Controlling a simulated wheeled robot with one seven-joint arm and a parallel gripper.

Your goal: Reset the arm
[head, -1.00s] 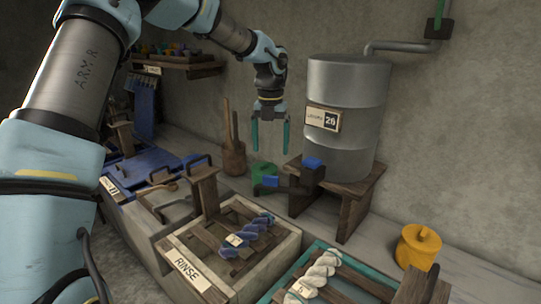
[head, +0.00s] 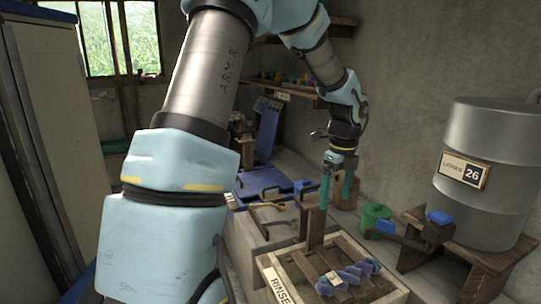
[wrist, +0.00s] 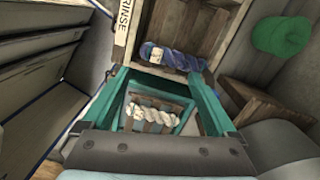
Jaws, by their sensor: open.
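My gripper (head: 339,190) hangs from my arm with its two teal fingers pointing down, above the back end of the rinse crate (head: 287,262). The fingers stand apart and nothing is between them. In the wrist view my gripper (wrist: 172,100) also shows spread and empty. A blue twisted skein (head: 350,277) with a pale tag lies on the slats of the rinse crate, below and apart from the fingers. The same blue skein (wrist: 180,60) shows in the wrist view, with a white skein (wrist: 155,115) in a teal-edged tray seen between the fingers.
A metal drum (head: 495,150) marked 26 stands on a wooden stand at the right. A green container (head: 375,214) and a black tap with blue parts (head: 437,218) are near it. A blue-lidded vat (head: 262,187) lies behind. A pale cabinet (head: 45,130) stands at the left.

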